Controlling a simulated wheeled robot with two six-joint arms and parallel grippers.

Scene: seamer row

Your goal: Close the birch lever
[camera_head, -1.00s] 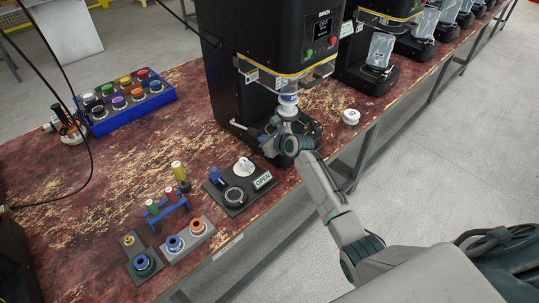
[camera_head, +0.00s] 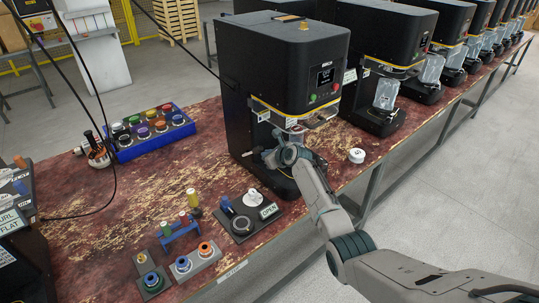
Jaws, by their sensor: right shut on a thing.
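The machine labelled BIRCH (camera_head: 290,62) is a tall black seamer with a yellow-edged clear guard. A short pale lever (camera_head: 265,154) shows low at its front left, just left of my right gripper (camera_head: 277,153). The right gripper is shut at the lever, at the machine's front below the guard. Its fingers and most of the grip are hidden behind my own wrist. My left gripper is not in view.
A dark plate with a knob, a ring and an OPEN sign (camera_head: 268,210) stands in front. A white puck (camera_head: 356,155) lies to the right. A blue tray (camera_head: 122,150) of coloured spools sits left. More seamers (camera_head: 385,50) line the bench behind.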

